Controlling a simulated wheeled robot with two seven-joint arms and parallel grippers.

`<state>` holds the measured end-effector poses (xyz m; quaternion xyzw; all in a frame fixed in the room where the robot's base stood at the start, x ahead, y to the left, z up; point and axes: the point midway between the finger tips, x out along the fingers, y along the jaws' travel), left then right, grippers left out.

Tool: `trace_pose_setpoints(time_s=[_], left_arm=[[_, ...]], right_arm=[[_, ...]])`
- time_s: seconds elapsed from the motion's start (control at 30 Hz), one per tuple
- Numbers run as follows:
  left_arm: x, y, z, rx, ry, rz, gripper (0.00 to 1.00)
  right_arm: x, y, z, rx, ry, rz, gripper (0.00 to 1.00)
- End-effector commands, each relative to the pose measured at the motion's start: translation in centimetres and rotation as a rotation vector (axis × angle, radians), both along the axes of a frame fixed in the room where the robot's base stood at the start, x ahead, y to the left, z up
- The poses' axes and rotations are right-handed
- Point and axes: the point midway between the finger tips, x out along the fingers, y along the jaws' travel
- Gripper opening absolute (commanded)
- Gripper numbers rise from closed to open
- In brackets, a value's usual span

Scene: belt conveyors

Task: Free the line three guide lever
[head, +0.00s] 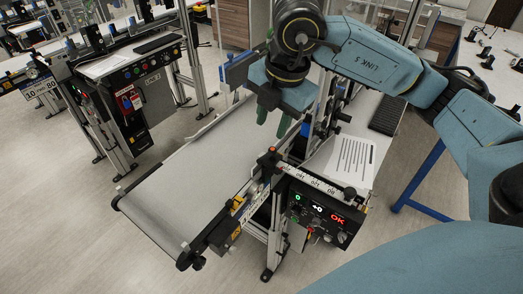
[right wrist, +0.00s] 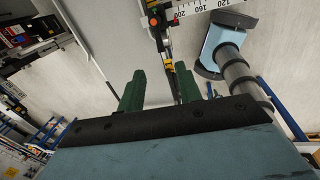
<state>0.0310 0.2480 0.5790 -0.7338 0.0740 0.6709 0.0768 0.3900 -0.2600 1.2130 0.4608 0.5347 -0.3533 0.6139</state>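A belt conveyor (head: 190,180) fills the middle of the head view, with a guide rail along its right side. At the rail's scale (head: 310,180) sits a small black part with an orange-red top (head: 272,150); it also shows in the right wrist view (right wrist: 172,21). I cannot tell for sure which part is the guide lever, or which line this is. My right gripper (head: 273,118) hangs above the belt's right edge, pointing down. Its two green fingers are apart with nothing between them, as the right wrist view (right wrist: 159,84) shows. My left gripper is out of view.
A control box (head: 322,215) with lit green, white and red displays hangs at the conveyor's near right corner. A printed sheet (head: 348,160) lies behind it. Another conveyor station with a panel (head: 133,90) stands at left. The belt surface is bare.

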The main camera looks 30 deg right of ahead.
Motion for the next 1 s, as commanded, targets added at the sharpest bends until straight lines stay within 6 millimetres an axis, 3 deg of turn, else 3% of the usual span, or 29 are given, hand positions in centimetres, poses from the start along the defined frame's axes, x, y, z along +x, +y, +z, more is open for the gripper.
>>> trace_pose_setpoints(time_s=[0.3, 0.5, 0.7, 1.0], left_arm=[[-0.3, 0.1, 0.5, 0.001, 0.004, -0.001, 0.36], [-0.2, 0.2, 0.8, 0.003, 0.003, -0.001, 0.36], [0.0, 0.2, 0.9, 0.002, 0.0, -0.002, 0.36], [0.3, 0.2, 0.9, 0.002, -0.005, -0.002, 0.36]], right_arm=[[1.1, 0.5, -6.7, 0.003, 0.006, 0.002, 0.35], [1.7, 0.7, -9.7, 0.005, 0.003, 0.003, 0.35], [2.0, 0.8, -11.1, 0.005, 0.001, 0.005, 0.35], [2.0, 0.8, -11.2, 0.006, 0.0, 0.005, 0.32]])
